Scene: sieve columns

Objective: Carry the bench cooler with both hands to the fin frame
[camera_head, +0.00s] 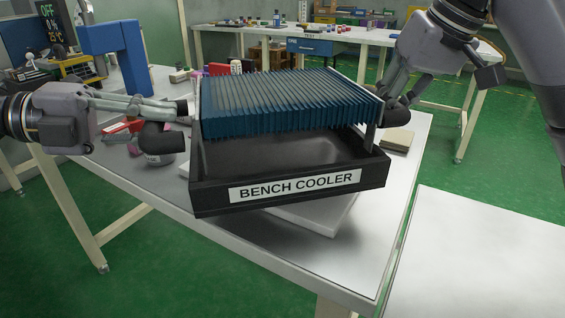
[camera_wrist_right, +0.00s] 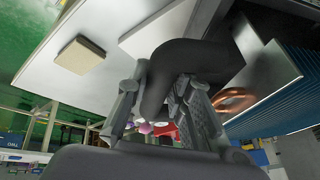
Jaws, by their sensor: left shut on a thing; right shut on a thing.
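The bench cooler (camera_head: 290,188) is a black open tray with a white label and a row of blue fins (camera_head: 290,100) on top. It hangs roughly level, a little above a white slab (camera_head: 325,217) on the table. My left gripper (camera_head: 183,122) is shut on its left side; the grasped part is mostly hidden. My right gripper (camera_head: 392,98) is shut on its right side. In the right wrist view, the right gripper's fingers (camera_wrist_right: 160,95) close around a dark curved handle (camera_wrist_right: 190,62). I cannot identify the fin frame with certainty.
Small red items (camera_head: 122,127) lie left of the cooler, and a beige block (camera_head: 398,139) lies right. A bare white surface (camera_head: 480,250) is at front right. Another bench (camera_head: 350,48) stands behind.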

